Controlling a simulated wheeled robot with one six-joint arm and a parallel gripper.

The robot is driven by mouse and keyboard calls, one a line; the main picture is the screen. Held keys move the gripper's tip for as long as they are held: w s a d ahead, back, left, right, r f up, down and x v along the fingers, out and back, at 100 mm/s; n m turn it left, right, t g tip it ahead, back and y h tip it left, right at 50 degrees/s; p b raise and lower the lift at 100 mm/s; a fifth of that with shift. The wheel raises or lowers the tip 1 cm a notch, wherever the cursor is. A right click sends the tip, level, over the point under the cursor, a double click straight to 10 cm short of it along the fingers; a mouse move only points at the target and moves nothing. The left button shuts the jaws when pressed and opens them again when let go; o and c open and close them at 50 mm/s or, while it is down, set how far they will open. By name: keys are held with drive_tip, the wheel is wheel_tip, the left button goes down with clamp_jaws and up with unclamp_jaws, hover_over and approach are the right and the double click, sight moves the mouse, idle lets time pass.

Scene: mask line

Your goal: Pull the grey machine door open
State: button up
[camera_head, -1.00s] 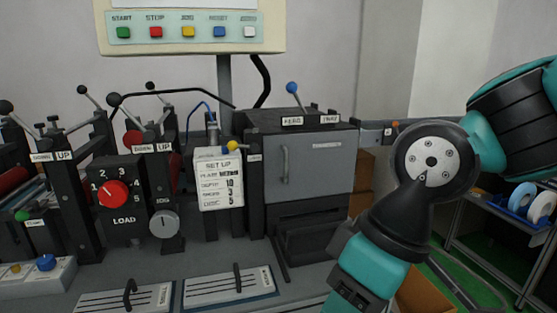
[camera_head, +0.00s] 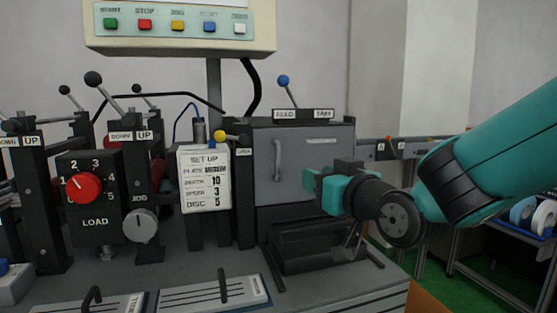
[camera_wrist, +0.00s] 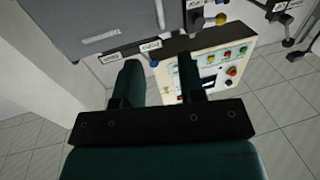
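The grey machine door (camera_head: 310,160) is shut in the front of a dark cabinet in the head view. Its upright bar handle (camera_head: 277,160) is near the door's left edge. My gripper (camera_head: 320,184) is in front of the door's right part, its teal fingers towards the left, apart from the handle. In the wrist view, the two fingers of my gripper (camera_wrist: 158,82) stand apart with nothing between them. A grey surface that looks like the door (camera_wrist: 75,25) fills the upper left there. My gripper covers the door's lower right corner in the head view.
A blue-knobbed lever (camera_head: 283,82) stands on the cabinet. A set-up card (camera_head: 204,180) and a yellow-knobbed lever (camera_head: 220,136) are close to the door's left. A dark tray (camera_head: 300,250) lies below the door. A shelf with discs (camera_head: 522,212) stands at the right.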

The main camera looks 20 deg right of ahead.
sight(279, 161)
drive_tip(key=p+x, duration=1.4)
drive_tip(key=x, duration=0.1)
drive_tip(key=shift+d, duration=0.2)
drive_tip(key=shift+w+a, duration=0.15)
drive_tip(key=shift+w, duration=0.55)
clamp_jaws()
